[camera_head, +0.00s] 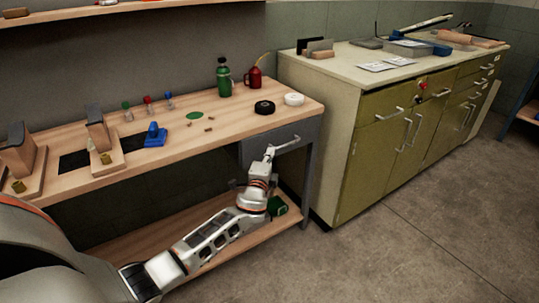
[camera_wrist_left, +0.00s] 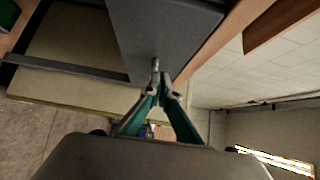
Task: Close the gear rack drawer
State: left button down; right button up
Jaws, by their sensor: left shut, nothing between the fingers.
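The grey drawer (camera_head: 252,148) sits under the right end of the wooden workbench, with a light bar handle (camera_head: 288,144) on its front. I cannot tell how far it stands out from the bench. My left gripper (camera_head: 269,151) is at the left end of the handle, with its fingers together and nothing between them. In the left wrist view the gripper (camera_wrist_left: 160,82) has its tips close to a small metal handle part (camera_wrist_left: 155,64), against the dark grey drawer face (camera_wrist_left: 158,30). I cannot tell whether they touch. My right gripper is not in view.
The bench top (camera_head: 230,128) holds a green bottle (camera_head: 223,78), a red can (camera_head: 254,77), black tape (camera_head: 264,107) and white tape (camera_head: 293,99). A grey bench leg (camera_head: 310,170) and an olive cabinet (camera_head: 365,160) stand right of the drawer. The floor (camera_head: 400,245) in front is clear.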

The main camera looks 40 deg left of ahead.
pick_arm(q)
jog(key=p+v, duration=0.1)
jog(key=v, duration=0.9)
jog(key=shift+d+p, duration=0.2)
jog(key=shift+p, duration=0.1)
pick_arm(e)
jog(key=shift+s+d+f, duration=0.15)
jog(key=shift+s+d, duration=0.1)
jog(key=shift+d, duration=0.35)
